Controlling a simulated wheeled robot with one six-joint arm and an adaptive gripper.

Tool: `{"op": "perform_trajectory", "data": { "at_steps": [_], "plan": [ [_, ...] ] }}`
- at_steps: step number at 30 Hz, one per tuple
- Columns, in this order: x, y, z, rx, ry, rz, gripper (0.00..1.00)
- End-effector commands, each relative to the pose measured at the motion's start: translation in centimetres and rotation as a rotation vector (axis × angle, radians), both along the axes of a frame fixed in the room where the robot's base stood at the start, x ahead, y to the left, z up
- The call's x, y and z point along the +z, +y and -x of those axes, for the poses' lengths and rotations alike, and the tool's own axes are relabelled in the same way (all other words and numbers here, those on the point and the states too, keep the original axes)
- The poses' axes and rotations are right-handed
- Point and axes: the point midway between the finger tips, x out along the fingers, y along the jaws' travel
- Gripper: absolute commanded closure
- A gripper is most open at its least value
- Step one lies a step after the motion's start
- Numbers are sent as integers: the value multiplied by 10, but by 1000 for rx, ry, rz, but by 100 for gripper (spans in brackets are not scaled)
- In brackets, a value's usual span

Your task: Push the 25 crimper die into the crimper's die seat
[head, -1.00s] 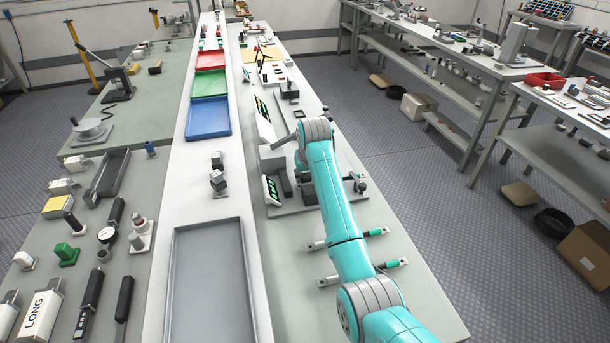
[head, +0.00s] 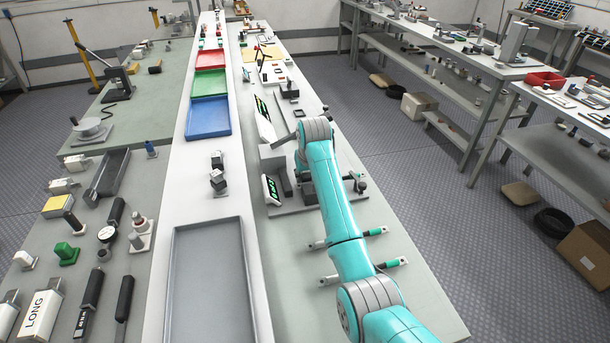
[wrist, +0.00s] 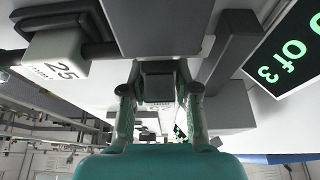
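In the wrist view a white block marked 25 (wrist: 56,68) is at the upper left, next to a thick dark rod. My gripper (wrist: 160,85) has its two fingers apart, on either side of a small dark block (wrist: 158,82). I cannot tell whether the fingers touch this block, or whether it is the die or part of the crimper. In the head view my arm reaches over the crimper station (head: 290,205) on the right bench and hides the fingers and the die seat.
A display (wrist: 288,48) with green text ending in "of 3" stands close by in the wrist view. Two teal-and-grey tools (head: 375,232) lie on the bench beside my arm. A grey tray (head: 208,285) and blue, green and red bins (head: 208,117) are to the left.

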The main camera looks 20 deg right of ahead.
Motion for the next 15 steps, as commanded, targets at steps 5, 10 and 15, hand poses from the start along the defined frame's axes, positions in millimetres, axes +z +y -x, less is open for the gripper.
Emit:
{"op": "perform_trajectory", "data": {
  "at_steps": [5,10,15],
  "plan": [
    [1,0,0,0,-1,0,41],
    [0,0,0,0,-1,0,41],
    [4,0,1,0,-1,0,41]
  ]
}}
